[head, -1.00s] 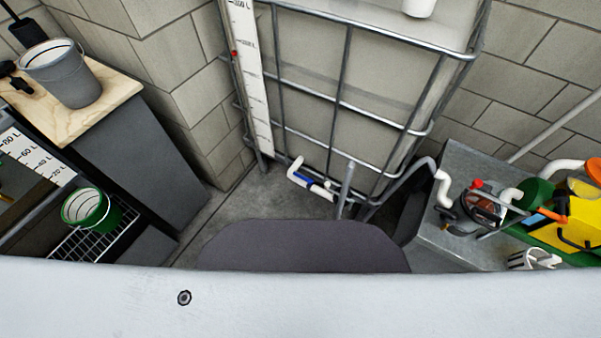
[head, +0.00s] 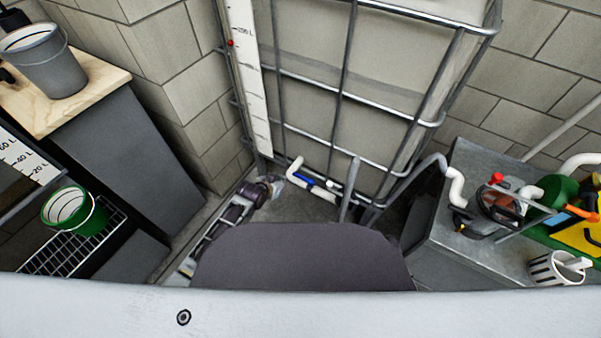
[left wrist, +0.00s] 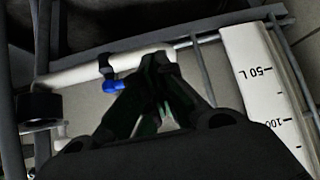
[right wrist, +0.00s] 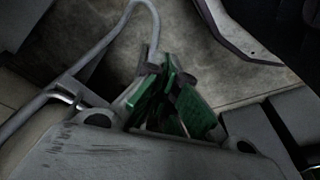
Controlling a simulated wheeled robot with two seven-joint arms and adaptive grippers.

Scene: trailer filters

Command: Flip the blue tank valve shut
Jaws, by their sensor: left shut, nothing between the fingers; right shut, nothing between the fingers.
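The blue valve handle (head: 303,181) sits on a white pipe (head: 294,169) low at the front of the caged tank (head: 310,95) in the head view. In the left wrist view the blue handle (left wrist: 113,86) hangs off the white pipe (left wrist: 75,76) by a dark collar. My left gripper (left wrist: 158,62) is shut and empty, its tips just right of the handle and close to the pipe; I cannot tell whether they touch it. In the head view my left gripper (head: 272,182) is beside the pipe's left end. My right gripper (right wrist: 165,68) is shut and empty over the floor.
Metal cage bars (head: 345,95) and a litre scale (head: 247,80) front the tank. A grey bench (head: 480,245) with pump parts stands right. A wooden-topped cabinet with a grey bucket (head: 52,62) and a rack with a green bucket (head: 75,213) stand left.

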